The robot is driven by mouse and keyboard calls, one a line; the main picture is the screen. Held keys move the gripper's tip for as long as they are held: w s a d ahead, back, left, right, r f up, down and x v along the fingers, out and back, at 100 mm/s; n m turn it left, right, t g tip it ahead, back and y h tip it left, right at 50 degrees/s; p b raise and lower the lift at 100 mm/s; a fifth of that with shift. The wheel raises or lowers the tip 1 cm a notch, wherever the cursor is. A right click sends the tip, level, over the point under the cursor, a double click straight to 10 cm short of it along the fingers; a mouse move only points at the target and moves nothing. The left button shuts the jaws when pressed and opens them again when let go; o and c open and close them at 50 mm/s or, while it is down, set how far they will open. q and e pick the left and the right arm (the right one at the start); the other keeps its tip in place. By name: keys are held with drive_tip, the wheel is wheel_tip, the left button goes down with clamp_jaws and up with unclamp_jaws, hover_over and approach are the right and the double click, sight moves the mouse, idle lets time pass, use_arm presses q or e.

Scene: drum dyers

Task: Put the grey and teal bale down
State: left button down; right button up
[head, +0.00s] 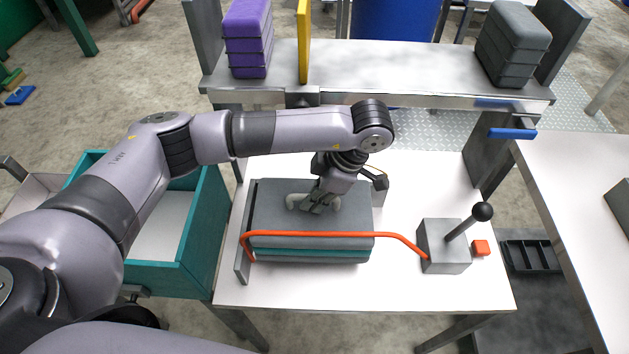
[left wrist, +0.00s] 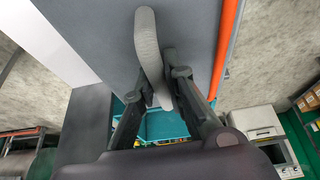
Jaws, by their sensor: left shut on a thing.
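The grey and teal bale (head: 270,212) is on or just above the white table (head: 330,290); a gap beneath it cannot be made out. Its top is grey, with a teal band on the front side. My left gripper (head: 318,206) reaches down over the bale's top and is shut on its light grey handle. In the left wrist view the handle (left wrist: 150,45) stands between the two fingers (left wrist: 160,88), over the bale's grey top (left wrist: 105,25). My right gripper is out of view.
A grey upright plate (head: 245,235) stands along the bale's left side. An orange bar (head: 320,234) runs across its front edge toward a lever box (head: 443,247). A teal crate (head: 200,240) is left. A shelf (head: 390,75) behind bears purple and grey bales.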

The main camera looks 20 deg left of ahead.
use_arm(q)
drive_tip(key=shift+w+f+p, duration=0.1)
drive_tip(key=shift+f+p, duration=0.4)
drive_tip(key=shift+f, duration=2)
drive_tip(key=c, duration=1.6)
unclamp_jaws()
drive_tip(key=shift+c, duration=0.2)
drive_tip(key=shift+d+r, duration=0.15)
drive_tip(key=shift+r, duration=0.1)
drive_tip(key=b+v, duration=0.3)
drive_tip(key=v, duration=0.8)
drive_tip(key=shift+d+r, duration=0.1)
drive_tip(key=shift+r, duration=0.2)
drive_tip(key=shift+f, duration=0.1)
